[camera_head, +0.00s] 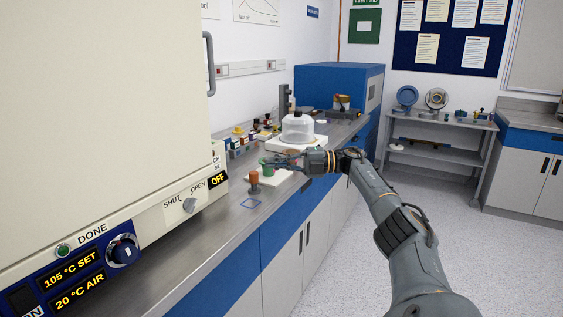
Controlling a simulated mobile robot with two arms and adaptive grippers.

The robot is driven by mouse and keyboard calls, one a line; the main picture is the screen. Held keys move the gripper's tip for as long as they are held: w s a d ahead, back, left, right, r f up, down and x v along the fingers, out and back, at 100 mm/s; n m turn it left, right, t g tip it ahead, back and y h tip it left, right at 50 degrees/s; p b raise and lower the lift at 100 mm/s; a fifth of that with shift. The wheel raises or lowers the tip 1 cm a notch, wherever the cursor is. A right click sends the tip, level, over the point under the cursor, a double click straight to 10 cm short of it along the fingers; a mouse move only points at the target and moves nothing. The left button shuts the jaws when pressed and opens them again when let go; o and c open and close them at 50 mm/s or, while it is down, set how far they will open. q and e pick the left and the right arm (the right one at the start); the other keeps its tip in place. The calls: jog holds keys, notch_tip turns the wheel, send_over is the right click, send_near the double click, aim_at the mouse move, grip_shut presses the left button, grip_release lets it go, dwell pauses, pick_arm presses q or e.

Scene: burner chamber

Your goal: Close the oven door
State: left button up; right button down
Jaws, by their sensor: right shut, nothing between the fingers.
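The oven (150,222) fills the left side of the view, on the steel bench. Its large cream door (100,110) shows its broad face, with a grey upright handle (209,62) near its right edge. I cannot tell whether the door is fully shut or stands a little off the body. My right gripper (272,163) is shut and empty, reaching left over the bench beside a green cup, well to the right of the handle and apart from the door. My left gripper is not in view.
Small bottles line the wall behind. A blue box (330,85) stands farther back. The floor right of the bench (345,245) is clear.

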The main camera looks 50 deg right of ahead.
jog(key=shift+d+b, duration=0.5)
jog(key=shift+d, duration=0.65)
jog(key=shift+s+d, duration=0.1)
